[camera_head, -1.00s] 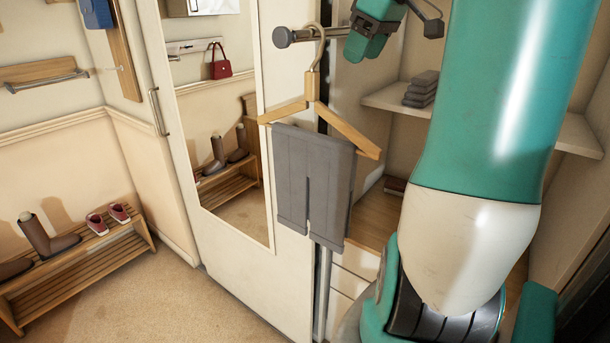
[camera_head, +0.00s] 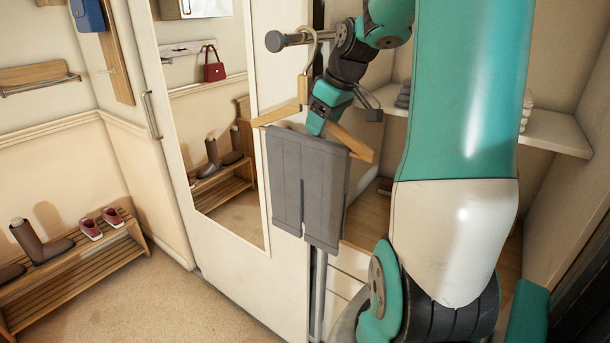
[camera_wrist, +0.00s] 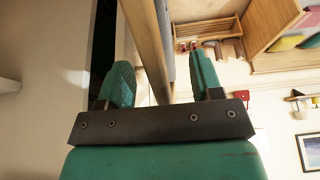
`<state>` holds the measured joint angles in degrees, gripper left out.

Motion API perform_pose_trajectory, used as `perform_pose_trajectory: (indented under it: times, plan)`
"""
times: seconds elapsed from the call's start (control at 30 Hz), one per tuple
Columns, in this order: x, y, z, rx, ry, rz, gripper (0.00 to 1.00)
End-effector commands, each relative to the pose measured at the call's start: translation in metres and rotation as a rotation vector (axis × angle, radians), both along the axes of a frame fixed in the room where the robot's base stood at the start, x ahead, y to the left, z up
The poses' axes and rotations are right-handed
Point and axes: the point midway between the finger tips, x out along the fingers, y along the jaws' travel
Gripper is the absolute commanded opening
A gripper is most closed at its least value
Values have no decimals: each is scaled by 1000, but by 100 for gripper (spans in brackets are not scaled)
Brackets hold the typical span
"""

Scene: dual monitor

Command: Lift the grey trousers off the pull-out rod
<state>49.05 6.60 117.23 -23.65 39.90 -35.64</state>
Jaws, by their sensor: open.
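The grey trousers (camera_head: 300,185) hang folded over a wooden hanger (camera_head: 359,146), whose hook loops over the pull-out rod (camera_head: 292,40). In the head view my gripper (camera_head: 319,122) reaches down beside the hanger's neck, at the middle of its crossbar. Its fingertips are hard to make out there. In the wrist view my gripper (camera_wrist: 158,68) is open, with the wooden hanger (camera_wrist: 148,40) running between its two fingers. A grey strip of the trousers (camera_wrist: 168,30) shows behind the wood. I see no firm contact.
A mirrored wardrobe door (camera_head: 165,195) stands to the left of the trousers. A shelf (camera_head: 555,130) with folded items is inside the wardrobe behind. A shoe bench (camera_head: 85,262) with boots and red shoes stands at lower left. The carpet between bench and door is clear.

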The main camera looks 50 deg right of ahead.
Motion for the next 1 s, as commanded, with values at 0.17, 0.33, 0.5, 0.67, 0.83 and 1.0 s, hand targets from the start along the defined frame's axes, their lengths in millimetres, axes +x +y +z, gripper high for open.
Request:
perform_pose_trajectory:
  times: [0.17,0.33,0.5,0.67,0.83,1.0]
  plan:
    - [3,0,-9,-1,0,1,60]
    - [3,0,-9,-1,0,1,60]
    - [3,0,-9,-1,0,0,60]
    - [3,0,-12,-1,0,0,60]
    - [3,0,-14,-1,0,0,60]
    - [3,0,-13,-1,0,0,60]
